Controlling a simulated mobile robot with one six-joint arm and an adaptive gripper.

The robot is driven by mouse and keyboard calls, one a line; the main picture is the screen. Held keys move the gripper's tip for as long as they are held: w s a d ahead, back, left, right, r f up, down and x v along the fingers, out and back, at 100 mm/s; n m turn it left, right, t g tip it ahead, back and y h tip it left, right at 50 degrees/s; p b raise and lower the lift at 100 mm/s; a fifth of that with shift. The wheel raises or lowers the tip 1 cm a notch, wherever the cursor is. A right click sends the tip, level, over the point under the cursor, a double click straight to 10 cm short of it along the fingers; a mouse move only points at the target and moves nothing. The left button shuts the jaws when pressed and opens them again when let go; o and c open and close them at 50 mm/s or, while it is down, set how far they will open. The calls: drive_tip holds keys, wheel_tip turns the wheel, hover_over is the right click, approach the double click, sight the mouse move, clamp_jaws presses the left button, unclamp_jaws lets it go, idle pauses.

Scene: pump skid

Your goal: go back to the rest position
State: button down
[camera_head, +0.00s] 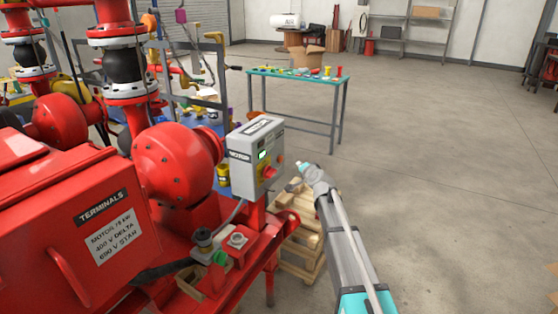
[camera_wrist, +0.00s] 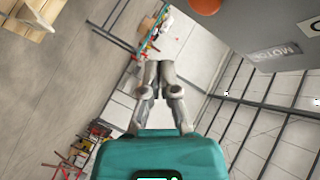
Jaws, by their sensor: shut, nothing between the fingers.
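My gripper (camera_wrist: 158,68) shows in the wrist view with its two grey fingers together and nothing between them. In the head view the end of my arm (camera_head: 304,169) is just right of the grey motor control box (camera_head: 243,170), with a visible gap between them. The box has a red knob (camera_head: 269,173) and a small lit green display on its front. In the wrist view the box (camera_wrist: 265,25) is at the upper right, tilted, and a red-orange round part (camera_wrist: 205,4) is cut by the top edge. The fingers touch nothing that I can see.
The red pump skid (camera_head: 70,220) fills the left of the head view. A wooden pallet (camera_head: 300,258) lies on the floor below the box, partly behind my arm. A green-topped table (camera_head: 300,80) with small parts stands farther back. The floor at right (camera_head: 460,190) is clear.

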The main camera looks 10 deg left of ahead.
idle(0.3)
drive_tip(key=s+d+f+n+g+h, duration=0.2)
drive_tip(key=s+d+f+g, duration=0.45)
drive_tip(key=s, duration=0.75)
drive_tip(key=s+d+f+n+g+h, duration=0.2)
drive_tip(key=s+d+f+g+h, duration=0.1)
drive_tip(key=s+d, duration=0.85)
drive_tip(key=s+d+f+n+g+h, duration=0.2)
drive_tip(key=s+d+f+g, duration=0.35)
drive_tip(key=s, duration=0.95)
wheel_tip(320, 180, up, 14)
drive_tip(key=t+p, duration=0.1)
drive_tip(key=p, duration=1.2)
drive_tip(key=shift+d+f, duration=0.25)
drive_tip(key=shift+d, duration=0.2)
